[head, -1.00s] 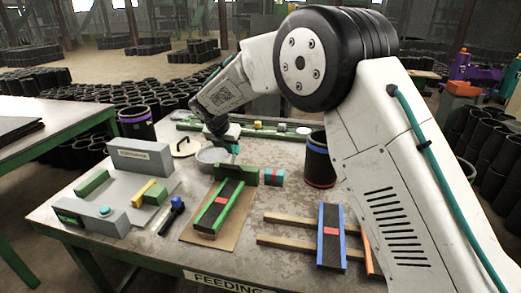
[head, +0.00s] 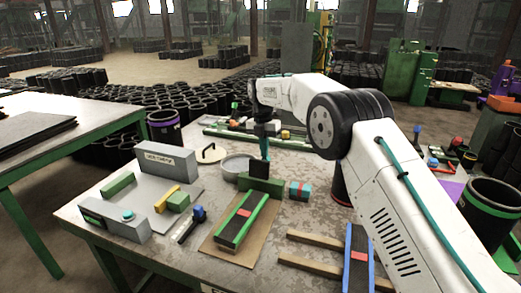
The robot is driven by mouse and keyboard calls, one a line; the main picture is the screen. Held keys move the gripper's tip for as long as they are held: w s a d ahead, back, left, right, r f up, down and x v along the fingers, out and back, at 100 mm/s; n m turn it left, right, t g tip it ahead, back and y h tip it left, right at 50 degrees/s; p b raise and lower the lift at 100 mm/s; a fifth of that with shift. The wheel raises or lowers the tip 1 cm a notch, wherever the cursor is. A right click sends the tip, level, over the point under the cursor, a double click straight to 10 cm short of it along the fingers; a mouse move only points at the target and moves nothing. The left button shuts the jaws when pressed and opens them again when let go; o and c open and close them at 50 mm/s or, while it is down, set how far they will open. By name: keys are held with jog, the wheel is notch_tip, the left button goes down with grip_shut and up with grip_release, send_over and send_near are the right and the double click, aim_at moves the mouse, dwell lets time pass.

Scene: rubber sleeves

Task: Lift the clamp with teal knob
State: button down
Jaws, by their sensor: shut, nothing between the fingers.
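My gripper (head: 266,133) hangs at the end of my white arm, over the back middle of the table. It points down, is shut and holds nothing. Teal shows at its lower end, with a narrow dark shape below; I cannot tell whether a clamp's teal knob is part of this. A teal round knob (head: 127,214) sits on the low grey block at the front left, well away from my gripper. A dark clamp-like tool with a blue end (head: 191,223) lies to the right of that block.
A green-edged strip (head: 241,222) lies on a brown board before a green block (head: 261,185). A grey round dish (head: 237,167) is left of my gripper. A blue-edged strip (head: 358,258) lies front right, beside wooden bars (head: 315,241). A purple-banded black sleeve (head: 164,127) stands back left.

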jog(key=shift+w+f, duration=0.1)
jog(key=shift+w, duration=0.05)
jog(key=shift+a, duration=0.15)
dwell(0.4)
jog(key=shift+w, duration=0.1)
